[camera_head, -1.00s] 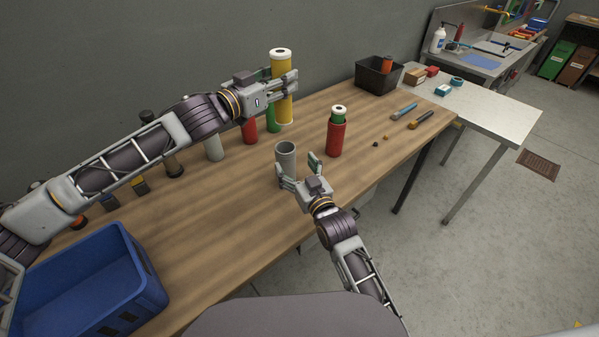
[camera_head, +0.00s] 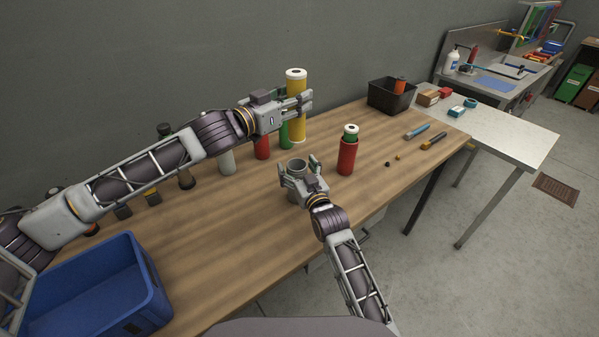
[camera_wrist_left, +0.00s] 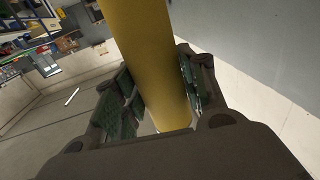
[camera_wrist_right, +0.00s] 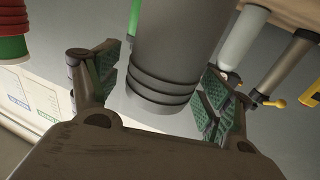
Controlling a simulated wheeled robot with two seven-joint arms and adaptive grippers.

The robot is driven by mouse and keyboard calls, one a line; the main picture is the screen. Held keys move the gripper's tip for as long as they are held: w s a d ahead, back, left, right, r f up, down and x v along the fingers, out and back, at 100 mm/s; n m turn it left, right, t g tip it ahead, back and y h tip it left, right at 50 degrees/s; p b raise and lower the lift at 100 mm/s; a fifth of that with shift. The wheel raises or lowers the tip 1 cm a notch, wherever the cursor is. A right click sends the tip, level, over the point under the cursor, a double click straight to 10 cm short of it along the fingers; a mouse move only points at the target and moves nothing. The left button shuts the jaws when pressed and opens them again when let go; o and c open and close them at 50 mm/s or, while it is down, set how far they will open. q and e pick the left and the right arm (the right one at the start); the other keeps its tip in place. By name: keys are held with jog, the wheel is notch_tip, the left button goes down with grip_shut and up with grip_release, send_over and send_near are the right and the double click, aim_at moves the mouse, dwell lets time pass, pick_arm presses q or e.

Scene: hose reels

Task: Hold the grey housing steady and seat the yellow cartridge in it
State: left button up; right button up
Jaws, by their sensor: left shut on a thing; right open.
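The yellow cartridge (camera_head: 297,128), a tall cylinder with a white top, is upright at the back of the bench. My left gripper (camera_head: 301,101) is shut around its upper part. The left wrist view shows the cartridge (camera_wrist_left: 150,60) between the green pads. The grey housing (camera_head: 297,164) is an open-topped cup standing upright nearer the front. My right gripper (camera_head: 300,172) is open with its fingers on either side of the housing. In the right wrist view, the housing (camera_wrist_right: 172,60) has a ribbed end between the pads, with visible gaps. Whether the cartridge's bottom touches the bench is unclear.
A red cylinder with a green insert (camera_head: 347,156) stands right of the housing. Grey (camera_head: 226,161), red (camera_head: 261,147) and green (camera_head: 285,134) cylinders stand along the back. A blue crate (camera_head: 150,268) is front left, a black bin (camera_head: 390,101) back right. Hand tools (camera_head: 434,141) lie at right.

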aim_at(295, 124)
jog(key=shift+w, duration=0.1)
jog(key=shift+c, duration=0.3)
jog(key=c, duration=1.2)
pick_arm(q)
jog(key=shift+f, duration=0.1)
jog(key=f+m+g+h, duration=0.1)
jog(key=d+f+m+g+h, duration=0.1)
jog(key=f, duration=0.1)
jog(key=shift+w+f, duration=0.15)
jog(key=shift+a+f+m+g+h, duration=0.15)
jog(key=shift+f+m+g+h, duration=0.25)
jog(key=shift+f+g, duration=0.35)
jog(key=shift+a+f+m+g+h, duration=0.15)
jog(key=shift+a+f+m+g, duration=0.1)
jog(key=shift+f+g, duration=0.25)
jog(key=shift+a+f+m+g+h, duration=0.15)
jog(key=shift+a+f+m+g, duration=0.1)
jog(key=shift+f, duration=0.35)
